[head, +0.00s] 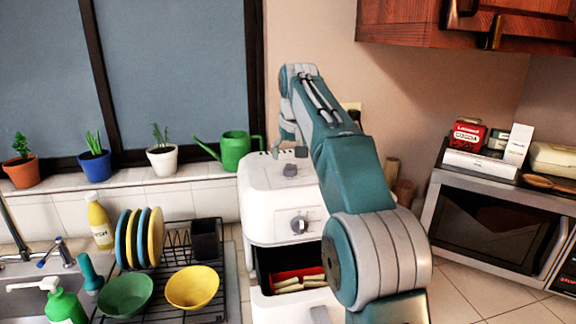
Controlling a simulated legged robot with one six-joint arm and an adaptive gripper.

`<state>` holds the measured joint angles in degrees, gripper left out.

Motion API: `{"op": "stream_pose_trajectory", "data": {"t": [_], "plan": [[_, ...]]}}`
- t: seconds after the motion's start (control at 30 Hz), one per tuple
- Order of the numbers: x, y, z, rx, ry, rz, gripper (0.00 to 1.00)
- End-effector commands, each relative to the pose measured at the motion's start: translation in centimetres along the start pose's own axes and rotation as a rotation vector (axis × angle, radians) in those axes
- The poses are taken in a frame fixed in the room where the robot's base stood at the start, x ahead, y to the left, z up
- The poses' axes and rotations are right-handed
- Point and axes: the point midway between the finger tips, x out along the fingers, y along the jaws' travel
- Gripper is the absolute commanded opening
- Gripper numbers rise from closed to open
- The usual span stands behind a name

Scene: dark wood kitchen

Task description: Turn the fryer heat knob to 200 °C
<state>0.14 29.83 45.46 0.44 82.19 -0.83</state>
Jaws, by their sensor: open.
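The white fryer (262,208) stands on the counter in the middle. A round grey knob (299,225) is on its front panel, and a smaller grey knob (290,170) is on its top. The markings are too small to read, so I cannot tell which one sets the heat or where it points. The fryer drawer (262,300) is pulled out, with pale sticks of food over something red inside. My gripper (288,152) is open and empty, just above and behind the top knob, apart from it. My arm hides the fryer's right side.
A dish rack (180,306) with plates and bowls stands left of the fryer. A green watering can (236,150) is on the sill behind it. A microwave (497,222) is at the right. Bare tiled counter (470,295) lies between.

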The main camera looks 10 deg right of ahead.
Motion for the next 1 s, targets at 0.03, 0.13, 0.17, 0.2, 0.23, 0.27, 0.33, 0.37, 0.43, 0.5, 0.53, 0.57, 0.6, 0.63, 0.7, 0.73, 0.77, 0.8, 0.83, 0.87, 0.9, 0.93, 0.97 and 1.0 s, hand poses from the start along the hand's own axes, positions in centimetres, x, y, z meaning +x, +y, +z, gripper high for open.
{"op": "stream_pose_trajectory", "data": {"t": [0.03, 0.13, 0.17, 0.2, 0.23, 0.27, 0.33, 0.37, 0.43, 0.5, 0.53, 0.57, 0.6, 0.63, 0.7, 0.73, 0.77, 0.8, 0.83, 0.87, 0.9, 0.93, 0.97, 1.0], "plan": [[1.0, 0.1, 0.1, 0.001, -0.004, 0.000, 0.82], [2.5, 0.1, 0.1, 0.001, -0.002, 0.000, 0.82], [2.9, 0.1, 0.0, 0.000, -0.002, 0.001, 0.82], [3.4, 0.0, 0.0, 0.000, -0.002, 0.001, 0.82], [3.7, -0.1, 0.0, 0.000, -0.002, 0.002, 0.82], [3.9, -0.1, 0.0, -0.001, -0.001, 0.002, 0.82], [4.2, -0.1, 0.0, -0.001, -0.001, 0.002, 0.82], [4.3, -0.1, 0.0, -0.001, 0.000, 0.002, 0.82], [4.4, -0.1, 0.0, -0.001, 0.000, 0.002, 0.82], [4.4, -0.1, 0.0, -0.001, 0.001, 0.002, 0.82], [4.4, -0.1, 0.0, -0.001, 0.001, 0.002, 0.82], [4.4, -0.1, 0.0, -0.001, 0.001, 0.002, 0.82], [4.4, -0.1, 0.0, -0.001, 0.000, 0.002, 0.82], [4.4, -0.1, 0.0, -0.001, 0.000, 0.002, 0.73], [4.4, -0.1, 0.0, -0.001, 0.000, 0.002, 0.42], [4.4, -0.1, 0.0, -0.001, 0.000, 0.002, 0.29], [4.4, 0.0, 0.0, -0.001, 0.000, 0.001, 0.15], [4.4, 0.0, 0.0, -0.001, 0.000, 0.001, 0.00], [4.4, -0.1, 0.0, -0.001, 0.000, 0.001, 0.00], [4.4, -0.1, 0.0, -0.001, -0.001, 0.001, 0.00], [4.5, -0.1, 0.0, -0.001, -0.001, 0.001, 0.00], [4.5, -0.1, 0.0, -0.001, -0.002, 0.001, 0.00], [4.5, -0.1, 0.0, -0.001, -0.002, 0.001, 0.00], [4.5, -0.1, 0.1, 0.000, -0.002, 0.002, 0.00]]}}
